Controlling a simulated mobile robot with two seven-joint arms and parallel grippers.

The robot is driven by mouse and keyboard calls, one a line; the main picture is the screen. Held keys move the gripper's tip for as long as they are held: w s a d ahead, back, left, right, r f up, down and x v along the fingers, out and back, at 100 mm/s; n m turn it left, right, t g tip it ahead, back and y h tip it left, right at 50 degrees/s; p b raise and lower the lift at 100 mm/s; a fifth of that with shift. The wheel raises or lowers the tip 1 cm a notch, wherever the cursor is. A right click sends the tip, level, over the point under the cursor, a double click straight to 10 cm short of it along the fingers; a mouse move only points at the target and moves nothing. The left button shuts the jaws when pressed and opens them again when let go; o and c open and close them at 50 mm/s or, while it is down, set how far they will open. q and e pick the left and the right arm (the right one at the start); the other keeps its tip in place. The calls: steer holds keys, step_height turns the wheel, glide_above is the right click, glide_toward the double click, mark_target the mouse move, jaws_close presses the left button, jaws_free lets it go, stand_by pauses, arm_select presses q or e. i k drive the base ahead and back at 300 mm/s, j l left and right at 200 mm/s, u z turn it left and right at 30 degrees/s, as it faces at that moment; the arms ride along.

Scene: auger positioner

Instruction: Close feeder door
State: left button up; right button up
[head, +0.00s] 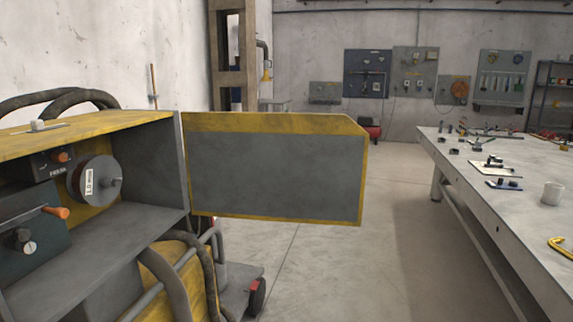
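The feeder door (277,172) is a grey panel with a yellow border, in the middle of the head view. It stands wide open, joined at its left edge to the front right corner of the feeder housing (75,131). The housing is a yellow and grey box at the left with its inside exposed. Inside are a wire spool (90,180) with a white label and a dark drive unit (32,232) with an orange-tipped lever. Neither of my grippers shows in the head view, and nothing touches the door.
Thick hoses (172,280) and a wheeled cart (240,290) are below the housing. The floor (345,270) between door and bench is clear.

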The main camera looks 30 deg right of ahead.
mark_target(282, 167)
steer(key=i+l+u, duration=0.2)
steer(key=l+u, duration=0.25)
steer(key=l, duration=0.7)
steer(key=l+u, duration=0.45)
steer(key=l, duration=0.7)
steer(key=l+u, duration=0.15)
steer(key=l, duration=0.35)
steer(key=l+u, duration=0.2)
steer(key=l, duration=0.3)
steer(key=l+u, duration=0.15)
steer(key=l, duration=0.35)
steer(key=l+u, duration=0.2)
steer(key=l, duration=0.3)
steer(key=k+l+u, duration=0.15)
steer(key=l, duration=0.3)
steer(key=k+l+u, duration=0.2)
steer(key=l, duration=0.3)
steer(key=i, duration=0.05)
